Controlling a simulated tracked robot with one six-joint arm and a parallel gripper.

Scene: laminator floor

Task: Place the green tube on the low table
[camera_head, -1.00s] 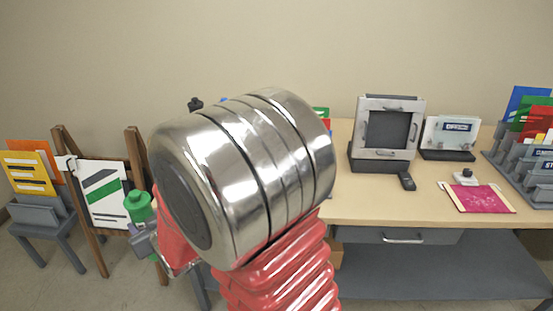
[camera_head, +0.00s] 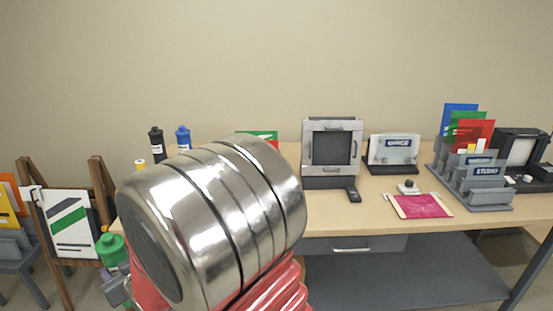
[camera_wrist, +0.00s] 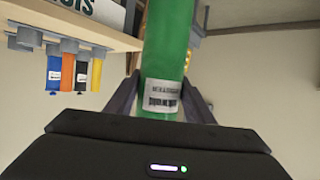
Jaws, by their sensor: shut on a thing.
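The green tube (camera_wrist: 165,50) is held between the jaws of my gripper (camera_wrist: 160,105) in the wrist view, with a white barcode label near the jaws; its far end runs out of frame. In the head view a green piece of the tube (camera_head: 111,249) shows at the lower left, by my gripper (camera_head: 117,286), partly hidden behind my arm. A low grey table (camera_head: 28,268) stands at the left edge of the head view, bearing a grey holder with yellow and orange folders; I cannot tell whether it is the task's low table.
A wooden easel (camera_head: 105,200) with a sign stands close behind the tube. A long workbench (camera_head: 330,215) carries a framed press, a pink sheet, bottles and card racks. Its front right top has bare room. My arm hides its left part.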

